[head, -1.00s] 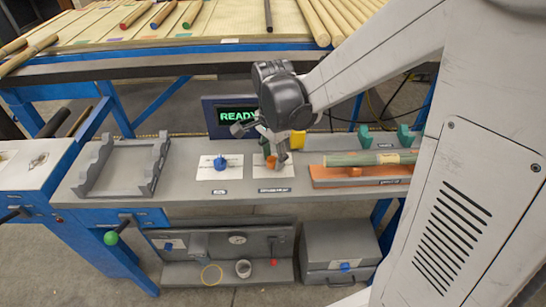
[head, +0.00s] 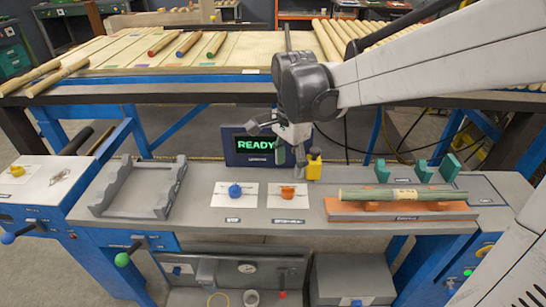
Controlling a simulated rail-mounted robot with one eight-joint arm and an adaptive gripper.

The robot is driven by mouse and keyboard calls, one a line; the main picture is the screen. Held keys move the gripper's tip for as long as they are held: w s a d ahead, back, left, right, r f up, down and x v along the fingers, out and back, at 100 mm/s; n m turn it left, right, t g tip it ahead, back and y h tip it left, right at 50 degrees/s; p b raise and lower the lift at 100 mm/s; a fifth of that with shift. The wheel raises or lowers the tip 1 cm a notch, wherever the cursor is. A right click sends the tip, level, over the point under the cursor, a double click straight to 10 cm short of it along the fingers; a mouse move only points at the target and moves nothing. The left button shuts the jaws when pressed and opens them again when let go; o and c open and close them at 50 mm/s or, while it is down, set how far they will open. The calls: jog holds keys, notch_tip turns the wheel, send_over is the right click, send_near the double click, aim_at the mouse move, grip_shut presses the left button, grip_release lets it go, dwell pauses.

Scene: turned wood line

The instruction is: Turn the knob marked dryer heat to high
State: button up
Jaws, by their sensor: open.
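An orange knob (head: 288,192) sits on a white plate on the grey bench, with a dark label in front too small to read. A blue knob (head: 235,190) on a similar plate is to its left, its label (head: 232,220) also unreadable. I cannot tell which knob is marked dryer heat. My gripper (head: 290,160) is open and empty, pointing down, above and apart from the orange knob. Both knobs are in clear view, but their scale marks are too small to read.
A screen reading READY (head: 255,147) stands behind the knobs, with a yellow block (head: 314,167) beside my gripper. A grey cradle (head: 140,188) is at left. A green rod (head: 400,195) lies on an orange holder at right. Lower boxes (head: 353,278) stand beneath.

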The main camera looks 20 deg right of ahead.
jog(key=shift+r, duration=1.7)
jog(key=s+r+n+t+p, duration=0.3)
jog(key=s+n+t, duration=0.4)
jog(key=s+n, duration=0.7)
jog(key=shift+s+r, duration=0.25)
jog(key=shift+r, duration=0.25)
